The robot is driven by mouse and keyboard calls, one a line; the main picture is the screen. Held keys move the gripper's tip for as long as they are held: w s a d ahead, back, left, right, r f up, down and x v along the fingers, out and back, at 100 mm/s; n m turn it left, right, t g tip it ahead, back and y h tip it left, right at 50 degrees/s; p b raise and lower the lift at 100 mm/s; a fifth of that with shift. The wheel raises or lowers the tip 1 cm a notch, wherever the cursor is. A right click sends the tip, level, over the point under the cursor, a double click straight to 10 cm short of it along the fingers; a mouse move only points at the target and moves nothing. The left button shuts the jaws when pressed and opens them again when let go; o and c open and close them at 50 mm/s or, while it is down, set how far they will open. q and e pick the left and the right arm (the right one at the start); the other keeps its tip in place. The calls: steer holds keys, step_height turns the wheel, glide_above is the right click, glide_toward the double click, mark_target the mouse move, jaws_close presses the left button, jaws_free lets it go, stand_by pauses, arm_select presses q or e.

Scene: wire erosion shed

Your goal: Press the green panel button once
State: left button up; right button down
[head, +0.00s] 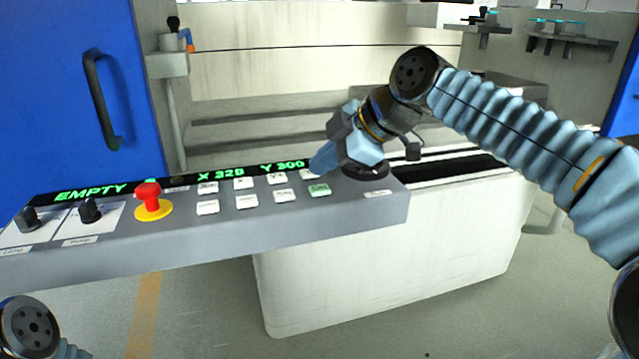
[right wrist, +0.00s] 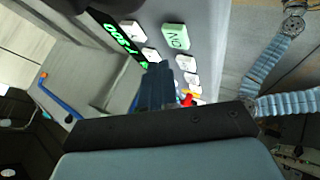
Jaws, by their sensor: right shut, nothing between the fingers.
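The green panel button (head: 319,190) is a pale green key at the right end of the lower button row on the grey control panel (head: 215,238). In the right wrist view the green button (right wrist: 176,36) shows whole, above and right of the fingertips. My right gripper (head: 320,162) is shut and empty. Its fingertips are over the right end of the upper button row, just behind the green button in the head view, and they cover part of that area. The right wrist view shows the fingers (right wrist: 155,78) apart from the green button. My left gripper is not in view.
Several white keys (head: 246,202) lie left of the green button. A red emergency stop (head: 147,194) on a yellow base and two black knobs (head: 90,211) are farther left. A green-lit display (head: 183,180) runs behind the keys. A blue door (head: 60,90) stands at left.

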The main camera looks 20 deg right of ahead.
mark_target(324, 190)
step_height(324, 190, up, 4)
steer(key=p, duration=0.3)
steer(key=shift+r, duration=0.1)
stand_by(0.4)
